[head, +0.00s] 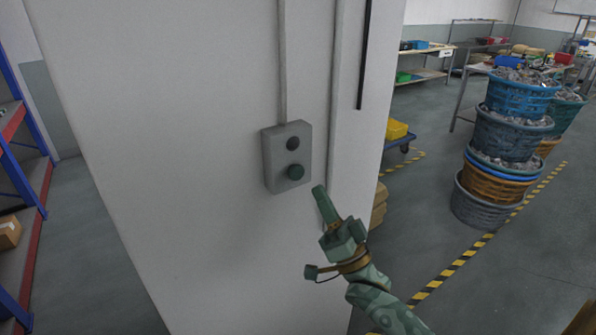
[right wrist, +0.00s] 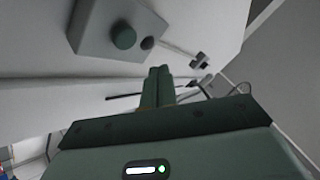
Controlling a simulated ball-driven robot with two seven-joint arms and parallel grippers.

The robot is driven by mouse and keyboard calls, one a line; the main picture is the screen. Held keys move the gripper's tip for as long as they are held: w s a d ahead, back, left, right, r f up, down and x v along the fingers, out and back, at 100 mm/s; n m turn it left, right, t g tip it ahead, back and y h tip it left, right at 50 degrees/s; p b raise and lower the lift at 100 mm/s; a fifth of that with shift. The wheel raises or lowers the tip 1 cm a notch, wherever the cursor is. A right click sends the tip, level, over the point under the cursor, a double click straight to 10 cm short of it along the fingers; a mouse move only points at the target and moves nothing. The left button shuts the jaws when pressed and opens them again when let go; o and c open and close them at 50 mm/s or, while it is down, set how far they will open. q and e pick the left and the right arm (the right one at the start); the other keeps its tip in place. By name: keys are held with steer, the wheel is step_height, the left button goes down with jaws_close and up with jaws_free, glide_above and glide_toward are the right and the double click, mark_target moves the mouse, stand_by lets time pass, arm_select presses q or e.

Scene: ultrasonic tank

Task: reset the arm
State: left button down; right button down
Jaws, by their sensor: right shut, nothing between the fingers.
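My right gripper (head: 320,192) is shut and empty. Its fingertips point up just right of and below a grey switch box (head: 273,160) on a white pillar. The box has a small dark button (head: 292,143) above a larger green button (head: 295,172). In the right wrist view the shut fingers (right wrist: 160,72) point toward the wall. The switch box (right wrist: 92,30) is at the upper left there, apart from the fingers. My left gripper is not in view.
The white pillar (head: 210,230) fills the middle left. Stacked baskets (head: 500,140) stand at the right behind a yellow-black floor line (head: 470,252). A blue and red shelf (head: 30,185) is at the far left. The floor at the right is partly clear.

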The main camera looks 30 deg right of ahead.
stand_by(0.4)
steer(key=w+d+f+n+g+h, duration=0.15)
steer(key=f+g, duration=0.25)
steer(key=f, duration=0.6)
steer(key=w+f+n+g+h, duration=0.1)
steer(key=w+f+n+g, duration=0.2)
steer(key=f, duration=0.7)
steer(key=s+f+n+g+h+b, duration=0.1)
steer(key=s+f+g, duration=0.25)
steer(key=f, duration=0.75)
steer(key=s+f+n+g+h+b, duration=0.1)
steer(key=s+f+g+b, duration=0.2)
steer(key=f, duration=0.8)
steer(key=s+f+g, duration=0.4)
steer(key=s+f, duration=0.6)
steer(key=f, duration=0.2)
steer(key=s+a+f+n+g+b, duration=0.1)
steer(key=s+f+g, duration=0.1)
steer(key=s+f, duration=0.3)
steer(key=s+a+f+g+b, duration=0.1)
steer(key=s+f+g, duration=0.2)
steer(key=s, duration=1.1)
steer(key=s+a+f+n+g+b, duration=0.1)
steer(key=s+a+f+g+b, duration=0.1)
steer(key=s+f, duration=0.6)
steer(key=shift+s+f+n+g, duration=0.2)
steer(key=shift+s+n+g, duration=0.15)
steer(key=shift+s+g, duration=0.35)
steer(key=shift+a+h, duration=0.1)
steer(key=shift+h, duration=0.15)
